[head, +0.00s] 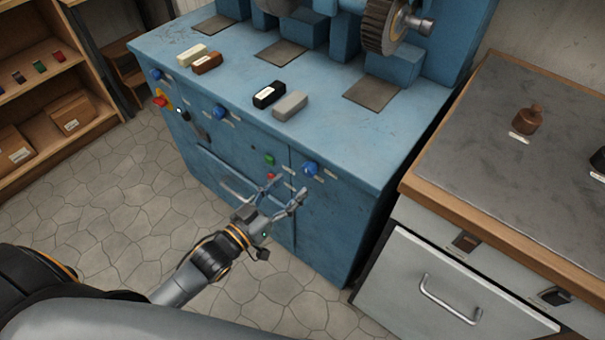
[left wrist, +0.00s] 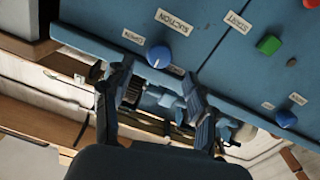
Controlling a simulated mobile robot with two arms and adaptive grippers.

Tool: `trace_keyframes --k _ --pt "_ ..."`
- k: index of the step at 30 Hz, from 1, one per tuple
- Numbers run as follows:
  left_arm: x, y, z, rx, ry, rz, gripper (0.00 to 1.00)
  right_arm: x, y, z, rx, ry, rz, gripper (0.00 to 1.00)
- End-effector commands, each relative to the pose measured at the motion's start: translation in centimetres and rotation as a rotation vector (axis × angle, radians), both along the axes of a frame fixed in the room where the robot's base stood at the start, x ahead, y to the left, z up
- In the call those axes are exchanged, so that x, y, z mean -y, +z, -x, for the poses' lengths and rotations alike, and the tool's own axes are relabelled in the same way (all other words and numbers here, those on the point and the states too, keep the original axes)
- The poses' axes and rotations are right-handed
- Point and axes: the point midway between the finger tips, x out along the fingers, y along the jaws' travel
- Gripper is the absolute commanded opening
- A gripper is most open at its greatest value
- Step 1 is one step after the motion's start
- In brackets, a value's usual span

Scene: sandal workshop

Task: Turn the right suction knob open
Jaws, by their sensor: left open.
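The right suction knob (head: 310,169) is a round blue knob high on the right part of the blue machine's front. In the left wrist view the same blue knob (left wrist: 158,56) sits beside labels reading SUCTION and, smaller, what looks like OPEN and SHUT; its turned position is not clear. My left gripper (head: 290,186) is open and empty in front of the panel, just below and left of the knob. In the left wrist view its two fingers (left wrist: 156,76) are spread, with the knob just beyond the gap, seemingly untouched. My right gripper is not in view.
A green button (head: 269,160) is left of the knob, with a red one below it. Another blue knob (head: 219,111) is farther left. Bars lie on the machine top (head: 330,130). A drawer cabinet (head: 450,290) stands close on the right. The stone floor (head: 110,180) is clear.

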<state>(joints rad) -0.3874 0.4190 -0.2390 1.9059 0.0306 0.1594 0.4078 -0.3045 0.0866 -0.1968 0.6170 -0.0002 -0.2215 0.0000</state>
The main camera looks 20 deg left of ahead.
Motion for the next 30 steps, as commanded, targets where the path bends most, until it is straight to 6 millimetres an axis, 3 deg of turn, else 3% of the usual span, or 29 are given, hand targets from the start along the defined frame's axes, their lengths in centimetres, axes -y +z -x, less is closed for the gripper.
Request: trace_keyframes --k 3,9,21,30 --pt "0.9 0.1 -2.3 0.002 0.000 0.002 0.58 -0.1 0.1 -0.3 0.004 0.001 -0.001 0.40" --pt "1.9 0.0 -4.5 0.001 0.000 0.000 0.58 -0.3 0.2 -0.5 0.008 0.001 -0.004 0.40" --pt "2.1 -0.1 -5.2 -0.001 0.000 0.000 0.58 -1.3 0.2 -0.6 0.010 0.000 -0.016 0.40" --pt "2.1 -0.1 -5.2 -0.001 0.000 0.000 0.03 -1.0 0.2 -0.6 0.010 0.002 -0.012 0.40"
